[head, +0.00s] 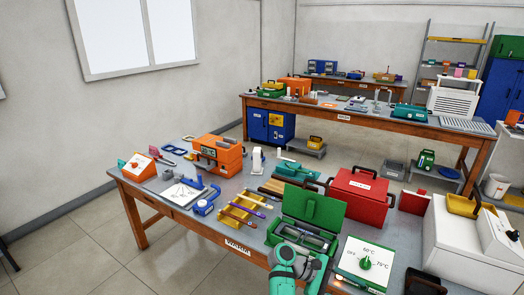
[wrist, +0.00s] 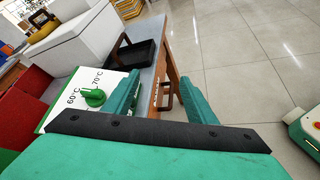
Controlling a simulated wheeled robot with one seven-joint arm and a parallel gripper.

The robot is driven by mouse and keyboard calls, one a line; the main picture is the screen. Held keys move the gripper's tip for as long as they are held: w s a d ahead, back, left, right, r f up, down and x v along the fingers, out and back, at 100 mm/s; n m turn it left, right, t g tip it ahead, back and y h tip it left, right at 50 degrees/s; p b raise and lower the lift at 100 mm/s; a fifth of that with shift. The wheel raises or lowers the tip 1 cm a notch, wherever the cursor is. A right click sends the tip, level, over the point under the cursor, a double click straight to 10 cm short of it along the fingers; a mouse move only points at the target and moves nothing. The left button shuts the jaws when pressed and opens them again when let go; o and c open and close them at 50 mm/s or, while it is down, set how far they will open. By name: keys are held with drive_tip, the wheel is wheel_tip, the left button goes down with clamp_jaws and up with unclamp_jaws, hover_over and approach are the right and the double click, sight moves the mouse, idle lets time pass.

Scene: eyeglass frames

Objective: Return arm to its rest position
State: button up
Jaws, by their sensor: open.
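My gripper (wrist: 164,92) shows in the wrist view with its two teal fingers spread apart and nothing between them. It is at the front edge of the near workbench (wrist: 142,86). A white temperature dial panel with a green knob (wrist: 95,97) is just left of the fingers. In the head view, my teal arm (head: 290,262) shows at the bottom middle, in front of the open green case (head: 312,208) and left of the dial panel (head: 350,260). The fingertips cannot be made out clearly there.
A red toolbox (head: 358,195) and a white machine (head: 460,245) stand on the bench's right side. A black tray (wrist: 138,57) lies beyond the fingers.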

drive_tip(key=s+a+f+n+t+y, duration=0.1)
drive_tip(key=s+a+f+t, duration=0.2)
drive_tip(key=f, duration=0.6)
drive_tip(key=s+a+f+n+t+y, duration=0.1)
drive_tip(key=s+a+f+t, duration=0.2)
drive_tip(key=f, duration=0.7)
drive_tip(key=s+a+f+m+t+y, duration=0.1)
drive_tip(key=s+a+f+t+y, duration=0.4)
drive_tip(key=s+a+f, duration=0.5)
drive_tip(key=s+a+r+m+t+y, duration=0.2)
drive_tip(key=s+a+r, duration=0.25)
drive_tip(key=s, duration=0.25)
drive_tip(key=s+a+r+m+t+y, duration=0.1)
drive_tip(key=s+a+r+m+y, duration=0.1)
drive_tip(key=s+a+r, duration=0.35)
drive_tip(key=s+a+r+m+t+y, duration=0.1)
drive_tip(key=s+r+m+t, duration=0.1)
drive_tip(key=s+r, duration=0.4)
drive_tip(key=s+a+r+m+t, duration=0.1)
drive_tip(key=s+r, duration=0.5)
drive_tip(key=r, duration=0.7)
drive_tip(key=m+t, duration=0.1)
drive_tip(key=m, duration=0.1)
drive_tip(key=shift+s+a+m+t+y, duration=0.25)
drive_tip(key=shift+m+t+y, duration=0.15)
